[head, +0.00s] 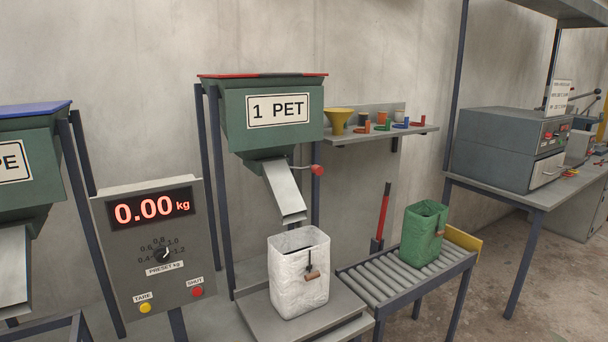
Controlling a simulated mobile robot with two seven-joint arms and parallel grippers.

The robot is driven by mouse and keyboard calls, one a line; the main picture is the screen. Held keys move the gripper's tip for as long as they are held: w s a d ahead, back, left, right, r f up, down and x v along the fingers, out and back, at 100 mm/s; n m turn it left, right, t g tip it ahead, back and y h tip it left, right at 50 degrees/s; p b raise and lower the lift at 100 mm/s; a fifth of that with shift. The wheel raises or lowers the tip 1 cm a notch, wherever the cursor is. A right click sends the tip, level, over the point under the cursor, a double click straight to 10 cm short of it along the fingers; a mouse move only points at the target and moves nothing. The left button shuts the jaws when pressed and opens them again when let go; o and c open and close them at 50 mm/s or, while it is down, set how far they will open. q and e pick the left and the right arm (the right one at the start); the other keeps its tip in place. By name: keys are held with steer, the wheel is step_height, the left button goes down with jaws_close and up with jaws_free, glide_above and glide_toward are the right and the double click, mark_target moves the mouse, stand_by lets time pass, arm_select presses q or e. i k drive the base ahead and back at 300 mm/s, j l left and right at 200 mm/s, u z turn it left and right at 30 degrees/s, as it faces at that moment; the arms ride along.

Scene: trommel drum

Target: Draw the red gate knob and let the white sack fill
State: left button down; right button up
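The red gate knob (318,170) sits at the end of a short rod on the right side of the green hopper (275,118) labelled 1 PET. A grey chute (284,190) slopes down from the hopper. The white sack (299,285) stands upright and open-topped on a grey platform (258,310), below the chute's lower end. Neither of my grippers is in view.
A scale display (153,208) reads 0.00 kg, with a dial, a yellow button and a red button. A green sack (425,236) stands on a roller conveyor (378,280) to the right. A shelf (380,135) holds a yellow funnel (339,120). A workbench (540,190) stands at far right.

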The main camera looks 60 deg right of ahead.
mark_target(317, 170)
steer(key=z, duration=2.05)
steer(key=i+l+z, duration=0.2)
steer(key=i, duration=0.35)
